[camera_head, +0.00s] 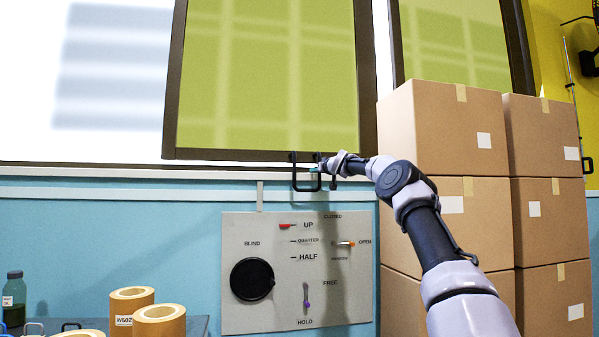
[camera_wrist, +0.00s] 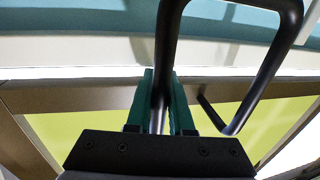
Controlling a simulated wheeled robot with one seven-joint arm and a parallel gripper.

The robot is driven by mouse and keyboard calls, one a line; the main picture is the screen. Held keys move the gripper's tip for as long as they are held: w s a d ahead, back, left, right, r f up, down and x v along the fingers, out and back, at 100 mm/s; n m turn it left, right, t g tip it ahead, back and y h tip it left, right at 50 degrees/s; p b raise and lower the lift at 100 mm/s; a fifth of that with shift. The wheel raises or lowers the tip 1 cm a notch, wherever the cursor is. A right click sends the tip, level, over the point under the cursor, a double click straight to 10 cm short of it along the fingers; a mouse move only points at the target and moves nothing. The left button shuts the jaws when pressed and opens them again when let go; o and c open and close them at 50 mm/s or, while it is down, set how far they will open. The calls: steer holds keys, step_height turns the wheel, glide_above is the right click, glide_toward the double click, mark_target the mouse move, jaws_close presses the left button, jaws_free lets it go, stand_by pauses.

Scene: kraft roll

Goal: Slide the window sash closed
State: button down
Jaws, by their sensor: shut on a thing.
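The window sash (camera_head: 270,80) has a dark brown frame and a yellow-green pane. White, bright opening (camera_head: 90,80) shows to its left. A black U-shaped handle (camera_head: 305,189) hangs at the sash's lower right edge. My gripper (camera_head: 317,168) reaches it from the right. In the wrist view, the teal fingers of my gripper (camera_wrist: 161,88) are shut on one bar of the black handle (camera_wrist: 262,78), with a finger on each side. The sash's lower frame and pane show behind it.
Stacked cardboard boxes (camera_head: 445,135) stand close to my arm on the right. A grey panel (camera_head: 235,315) with a black knob (camera_head: 252,279) and several small levers is below the sash. Kraft rolls (camera_head: 160,318) and a bottle (camera_head: 14,295) stand lower left.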

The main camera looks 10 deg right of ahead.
steer(key=d, duration=0.8)
steer(key=shift+d, duration=0.2)
steer(key=c, duration=0.8)
jaws_free()
steer(key=shift+d, duration=0.1)
steer(key=shift+s, duration=0.15)
steer(key=s, duration=0.3)
steer(key=s+d, duration=0.1)
steer(key=s, duration=0.6)
steer(key=shift+s+d, duration=0.15)
steer(key=shift+d, duration=0.25)
